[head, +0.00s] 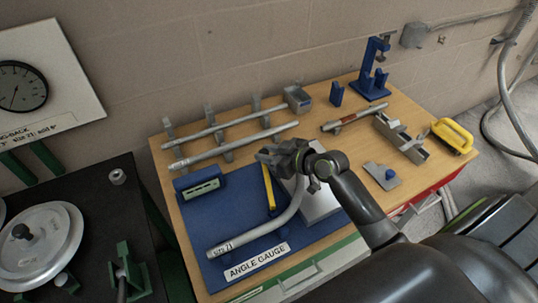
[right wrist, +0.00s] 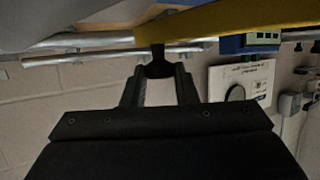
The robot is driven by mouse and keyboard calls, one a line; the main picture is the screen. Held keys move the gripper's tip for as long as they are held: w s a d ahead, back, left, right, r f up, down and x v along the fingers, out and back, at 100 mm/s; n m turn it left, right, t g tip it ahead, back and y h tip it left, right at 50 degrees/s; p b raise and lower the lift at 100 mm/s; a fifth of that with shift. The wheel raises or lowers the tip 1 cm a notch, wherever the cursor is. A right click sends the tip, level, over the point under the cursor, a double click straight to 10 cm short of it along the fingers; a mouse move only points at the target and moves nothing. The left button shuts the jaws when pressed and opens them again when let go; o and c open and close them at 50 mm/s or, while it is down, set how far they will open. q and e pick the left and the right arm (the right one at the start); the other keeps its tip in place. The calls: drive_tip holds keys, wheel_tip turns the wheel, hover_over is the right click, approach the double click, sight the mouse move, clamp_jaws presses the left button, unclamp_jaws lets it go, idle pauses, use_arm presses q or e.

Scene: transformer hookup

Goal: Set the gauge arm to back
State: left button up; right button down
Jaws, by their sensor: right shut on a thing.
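The angle gauge is a blue board (head: 222,225) with a white "ANGLE GAUGE" label, lying on the wooden bench. Its yellow gauge arm (head: 269,188) shows as a narrow strip running away from me, its far end hidden by my right gripper. My right gripper (head: 272,155) is over the far end of the gauge arm. In the right wrist view the gripper's fingers (right wrist: 158,78) are shut on a dark knob (right wrist: 157,62) at the end of the yellow arm (right wrist: 235,22). My left gripper is in neither view.
A bent grey tube (head: 262,228) lies across the gauge's front. A pale block (head: 318,204) stands to its right, beside my right arm. Straight tubes (head: 240,146) rest on a rack behind. A blue stand (head: 373,70) and yellow-handled tool (head: 452,136) are farther right.

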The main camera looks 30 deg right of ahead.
drive_tip(key=c, duration=1.1)
unclamp_jaws()
drive_tip(key=shift+c, duration=0.2)
drive_tip(key=v, duration=1.7)
drive_tip(key=shift+r, duration=0.15)
drive_tip(key=shift+c, duration=0.2)
